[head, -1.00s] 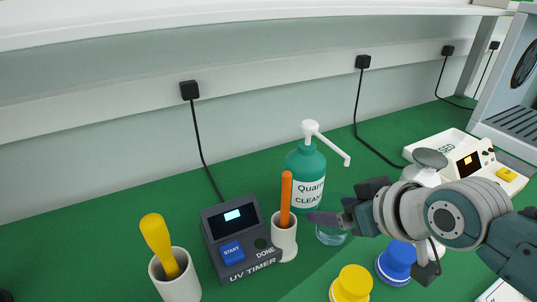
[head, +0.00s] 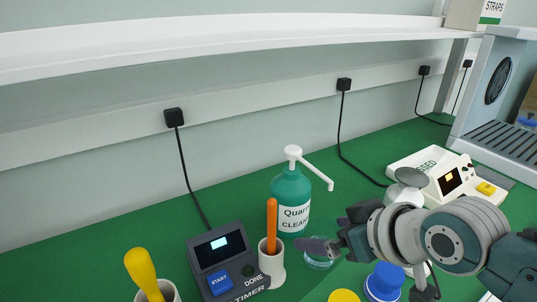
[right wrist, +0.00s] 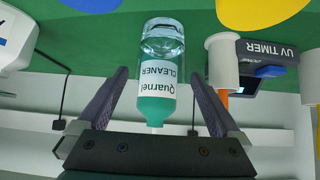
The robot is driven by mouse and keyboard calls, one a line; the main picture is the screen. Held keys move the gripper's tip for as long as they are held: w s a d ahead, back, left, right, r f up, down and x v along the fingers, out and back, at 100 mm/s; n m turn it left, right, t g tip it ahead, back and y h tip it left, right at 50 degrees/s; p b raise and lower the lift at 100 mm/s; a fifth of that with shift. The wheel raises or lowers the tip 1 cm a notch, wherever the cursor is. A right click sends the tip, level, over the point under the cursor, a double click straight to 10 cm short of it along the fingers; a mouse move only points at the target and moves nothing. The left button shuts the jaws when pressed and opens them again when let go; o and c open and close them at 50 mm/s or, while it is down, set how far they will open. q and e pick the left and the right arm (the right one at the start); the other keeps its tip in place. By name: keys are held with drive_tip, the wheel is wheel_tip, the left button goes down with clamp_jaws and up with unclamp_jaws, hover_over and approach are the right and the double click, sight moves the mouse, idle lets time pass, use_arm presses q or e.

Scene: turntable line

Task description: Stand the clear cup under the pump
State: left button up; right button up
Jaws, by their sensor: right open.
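The clear cup (head: 319,263) stands on the green bench, in front of the teal pump bottle (head: 291,197) and below its white spout (head: 320,176) in the head view. I cannot tell whether the spout tip is exactly over it. My right gripper (head: 318,246) comes in from the right at the cup and partly covers it. In the right wrist view, the open fingers (right wrist: 159,76) are spread on either side, with the cup (right wrist: 163,36) beyond their tips and the bottle (right wrist: 157,92) between them. Nothing is gripped. My left gripper is out of view.
A white holder with an orange handle (head: 271,265) and the UV timer (head: 223,260) stand left of the cup. Blue (head: 384,283) and yellow (head: 343,296) lidded items are at the front. A white device (head: 445,178) stands right, under the shelf (head: 220,38).

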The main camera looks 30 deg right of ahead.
drive_tip(key=p+v, duration=0.2)
drive_tip(key=v, duration=0.8)
drive_tip(key=s+a+g, duration=0.3)
drive_tip(key=s, duration=0.3)
drive_tip(key=s+a+r+n+g, duration=0.1)
drive_tip(key=s+a+g, duration=0.1)
drive_tip(key=s, duration=0.4)
drive_tip(key=shift+s+a+r+g, duration=0.2)
drive_tip(key=shift+a+r+g, duration=0.15)
drive_tip(key=shift+a, duration=0.55)
